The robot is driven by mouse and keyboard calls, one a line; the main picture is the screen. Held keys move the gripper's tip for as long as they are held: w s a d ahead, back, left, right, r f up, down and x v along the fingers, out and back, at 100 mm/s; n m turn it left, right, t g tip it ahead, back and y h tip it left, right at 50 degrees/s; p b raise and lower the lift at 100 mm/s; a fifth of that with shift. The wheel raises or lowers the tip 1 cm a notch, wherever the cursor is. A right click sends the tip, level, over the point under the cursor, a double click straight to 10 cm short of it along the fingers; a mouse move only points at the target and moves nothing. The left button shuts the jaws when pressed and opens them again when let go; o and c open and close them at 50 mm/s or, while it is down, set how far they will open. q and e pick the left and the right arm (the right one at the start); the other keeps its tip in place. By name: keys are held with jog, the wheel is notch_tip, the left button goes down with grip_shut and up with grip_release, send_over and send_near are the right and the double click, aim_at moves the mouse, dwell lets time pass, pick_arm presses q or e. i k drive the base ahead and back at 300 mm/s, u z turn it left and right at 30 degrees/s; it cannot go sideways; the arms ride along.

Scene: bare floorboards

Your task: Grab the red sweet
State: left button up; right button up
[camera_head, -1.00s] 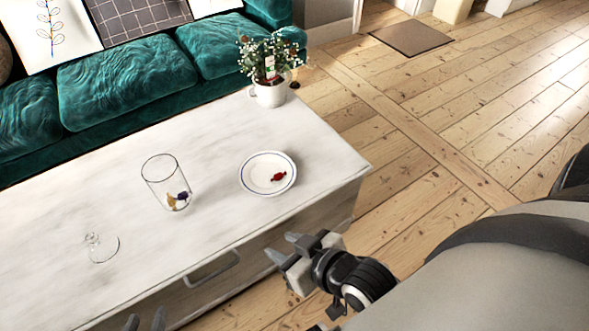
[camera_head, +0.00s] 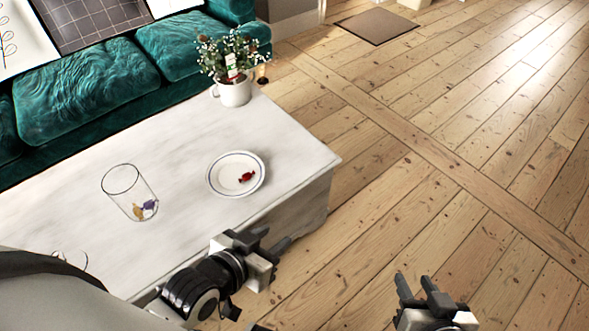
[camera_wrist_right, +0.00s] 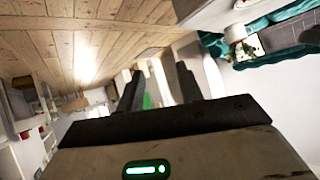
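The red sweet (camera_head: 246,177) lies on a white plate with a dark rim (camera_head: 216,190) on the pale table. My left gripper (camera_head: 274,240) is in front of the table's near right corner, below and right of the plate in the head view. Its fingers are apart and empty. My right gripper (camera_head: 415,285) is over the floor at the bottom, right of the table. In the right wrist view its two fingers (camera_wrist_right: 158,85) are apart with nothing between them. The sweet does not show in that view.
A clear glass (camera_head: 130,190) with yellow and purple sweets stands left of the plate. A potted plant (camera_head: 232,75) stands at the table's back corner. Another glass object (camera_head: 70,260) is partly hidden by my left arm.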

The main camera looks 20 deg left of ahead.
aim_at(245, 177)
jog(key=z, duration=0.05)
jog(key=i, duration=0.65)
jog(key=z, duration=0.5)
jog(key=k, duration=0.6)
jog(key=u, duration=0.1)
jog(key=i, duration=1.05)
jog(key=u, duration=0.2)
